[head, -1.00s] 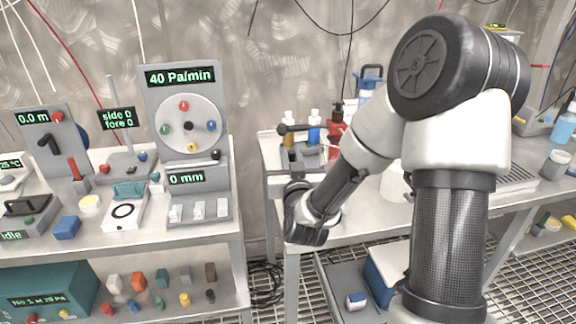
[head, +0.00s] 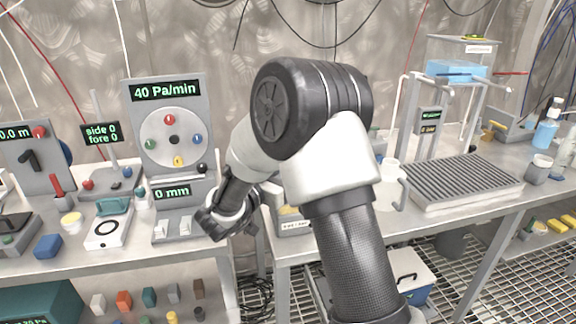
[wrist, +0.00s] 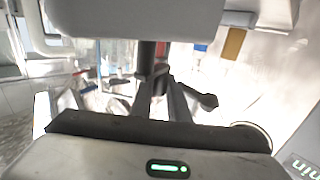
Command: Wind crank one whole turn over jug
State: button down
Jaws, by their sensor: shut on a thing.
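My gripper (wrist: 158,80) shows in the wrist view with its dark fingers close together, around a dark upright post that looks like the crank handle (wrist: 147,58). A dark bar with a rounded end sticks out to the right of the fingers; I cannot tell for sure whether it is the crank's arm. In the head view my own arm hides the crank and my fingertips. A white jug (head: 390,186) with a handle stands on the right bench, just right of my arm and partly behind it. How the crank sits over a jug is hidden.
A ribbed grey tray (head: 465,182) and a frame with a blue box (head: 458,72) stand right of the jug. The left bench holds a dial panel (head: 172,130) reading 40 Pa/min and 0 mm. A gap separates the benches. A blue-white cooler (head: 408,272) is below.

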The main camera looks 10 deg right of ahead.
jog(key=shift+d+g+h, duration=0.2)
jog(key=shift+g+h, duration=0.1)
jog(key=shift+g, duration=0.1)
jog(key=c, duration=1.7)
grip_release()
